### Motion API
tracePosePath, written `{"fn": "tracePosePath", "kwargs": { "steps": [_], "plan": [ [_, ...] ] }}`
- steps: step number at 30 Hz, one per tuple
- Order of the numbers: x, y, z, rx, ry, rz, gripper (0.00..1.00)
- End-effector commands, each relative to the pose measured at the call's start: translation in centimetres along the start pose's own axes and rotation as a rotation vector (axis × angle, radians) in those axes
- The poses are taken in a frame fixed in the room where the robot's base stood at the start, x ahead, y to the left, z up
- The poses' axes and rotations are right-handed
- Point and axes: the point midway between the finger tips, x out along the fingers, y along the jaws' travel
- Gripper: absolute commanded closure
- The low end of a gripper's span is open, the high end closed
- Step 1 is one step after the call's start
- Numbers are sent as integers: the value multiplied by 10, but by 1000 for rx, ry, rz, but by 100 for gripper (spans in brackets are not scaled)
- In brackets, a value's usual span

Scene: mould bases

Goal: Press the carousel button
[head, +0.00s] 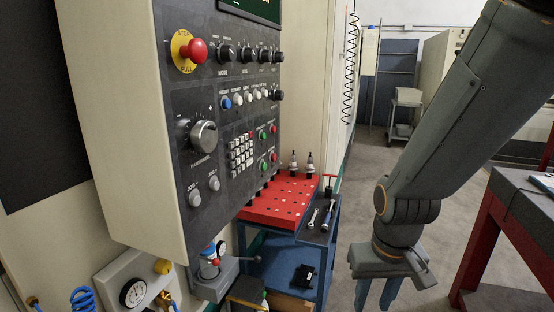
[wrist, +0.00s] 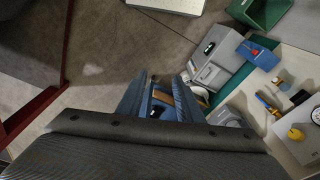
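The dark control panel (head: 215,120) hangs at the left in the head view. Green (head: 263,134) and red (head: 273,129) buttons sit beside the white keypad (head: 241,151). Two grey buttons (head: 204,190) are low on the panel. The labels are too small to read, so I cannot tell which is the carousel button. My gripper (head: 375,300) points down, well right of and below the panel. Its blue fingers are apart with nothing held; they also show in the wrist view (wrist: 160,100).
A red emergency stop (head: 196,51) and a large dial (head: 203,137) stick out of the panel. Below it stands a blue cart with a red top (head: 280,203), tools and holders. A red-legged table (head: 487,230) stands at right. Floor between is clear.

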Motion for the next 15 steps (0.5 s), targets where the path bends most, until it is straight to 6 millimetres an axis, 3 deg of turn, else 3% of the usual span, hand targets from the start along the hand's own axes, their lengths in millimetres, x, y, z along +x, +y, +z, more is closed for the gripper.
{"fn": "tracePosePath", "kwargs": {
  "steps": [1, 6, 15],
  "plan": [
    [0, 0, 0, 0, 0, 0, 76],
    [0, 0, 0, 1, 0, 0, 100],
    [0, 0, 0, 1, 0, 0, 100]
  ]
}}
